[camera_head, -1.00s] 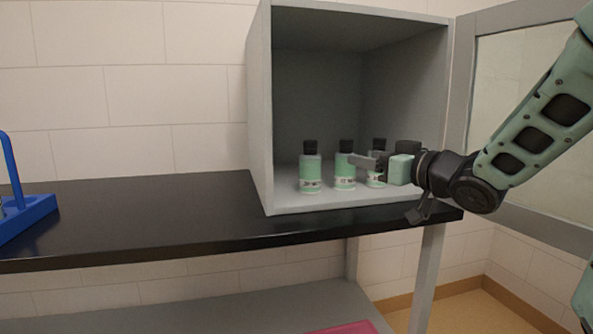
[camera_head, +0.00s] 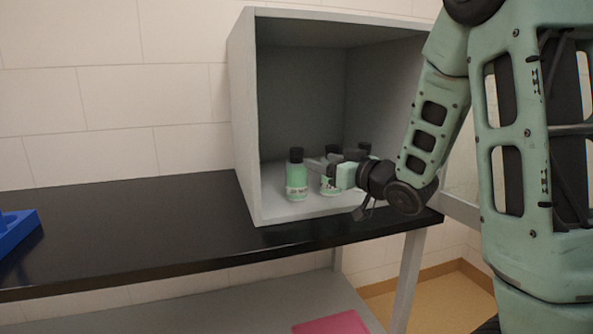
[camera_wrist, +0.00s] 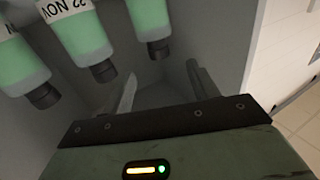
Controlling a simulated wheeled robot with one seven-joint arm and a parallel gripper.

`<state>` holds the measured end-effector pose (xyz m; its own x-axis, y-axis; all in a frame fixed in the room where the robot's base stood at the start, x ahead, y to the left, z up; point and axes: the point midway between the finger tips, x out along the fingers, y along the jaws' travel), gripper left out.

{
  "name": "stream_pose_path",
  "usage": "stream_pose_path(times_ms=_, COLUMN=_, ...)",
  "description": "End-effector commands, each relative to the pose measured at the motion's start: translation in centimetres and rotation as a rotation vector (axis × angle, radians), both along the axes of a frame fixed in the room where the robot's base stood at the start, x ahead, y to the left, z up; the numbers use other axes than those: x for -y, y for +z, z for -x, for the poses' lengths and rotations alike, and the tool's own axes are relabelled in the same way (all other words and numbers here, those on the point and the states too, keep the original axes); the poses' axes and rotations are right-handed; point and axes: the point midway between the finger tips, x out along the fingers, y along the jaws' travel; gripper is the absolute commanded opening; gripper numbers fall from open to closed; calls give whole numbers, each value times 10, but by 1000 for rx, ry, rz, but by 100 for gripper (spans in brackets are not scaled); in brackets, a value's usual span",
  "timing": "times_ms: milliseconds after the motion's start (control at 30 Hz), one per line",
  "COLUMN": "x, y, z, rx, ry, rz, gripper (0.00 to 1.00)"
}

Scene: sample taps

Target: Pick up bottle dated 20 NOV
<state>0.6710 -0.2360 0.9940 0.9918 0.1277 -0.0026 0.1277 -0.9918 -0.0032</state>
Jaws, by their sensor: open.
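Three green bottles with black caps and white labels stand in the grey cabinet: a left bottle (camera_head: 296,178), a middle bottle (camera_head: 328,186) and a right bottle (camera_head: 364,149), the last two partly hidden by my gripper. In the wrist view they appear upside down. The centre one (camera_wrist: 84,42) reads "22 NOV". The one at left (camera_wrist: 18,62) shows only part of its label. No label reading 20 NOV is legible.
The open-fronted cabinet (camera_head: 243,120) stands on a black bench (camera_head: 130,235). Its side walls and roof enclose the bottles. A blue rack (camera_head: 18,235) is at the bench's left end. The bench between rack and cabinet is clear. A pink item (camera_head: 332,323) lies on the lower shelf.

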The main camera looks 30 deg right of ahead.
Motion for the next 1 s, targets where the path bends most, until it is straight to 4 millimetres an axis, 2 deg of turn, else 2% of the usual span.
stream_pose_path(times_ms=33, x=0, y=5, z=-2, rx=-5, ry=-1, rz=-2, gripper=59)
stream_pose_path(times_ms=533, x=1, y=4, z=-7, rx=-2, ry=-17, rz=2, gripper=59)
stream_pose_path(times_ms=600, x=-2, y=0, z=-25, rx=4, ry=-11, rz=5, gripper=59)
stream_pose_path(times_ms=700, x=-4, y=0, z=-40, rx=4, ry=-12, rz=5, gripper=59)
stream_pose_path(times_ms=1000, x=-6, y=1, z=-63, rx=3, ry=-14, rz=4, gripper=59)
